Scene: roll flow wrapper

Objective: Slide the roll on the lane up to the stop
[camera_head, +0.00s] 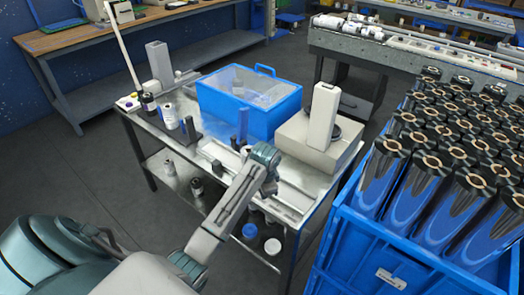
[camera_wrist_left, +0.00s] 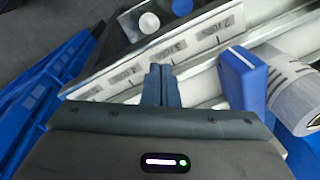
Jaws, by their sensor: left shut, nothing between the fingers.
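My left gripper (camera_wrist_left: 162,84) is shut and empty, its fingertips low over the labelled lane strip (camera_wrist_left: 160,52). In the head view my left arm reaches across the steel table and covers part of the lane. In the left wrist view a white printed roll (camera_wrist_left: 296,98) is at the right, beside a blue block (camera_wrist_left: 242,82) with a white line on top. The block is between my fingers and the roll. My fingers appear apart from both. I cannot tell whether the roll touches the block. A blue upright piece (camera_head: 242,124) shows behind my arm in the head view.
A lidded blue bin (camera_head: 250,112) stands at the back of the steel table, with a pale machine (camera_head: 318,130) to its right. Bottles (camera_head: 169,116) stand at the left. A large blue crate (camera_head: 375,245) with many dark wrapped rolls stands to the right.

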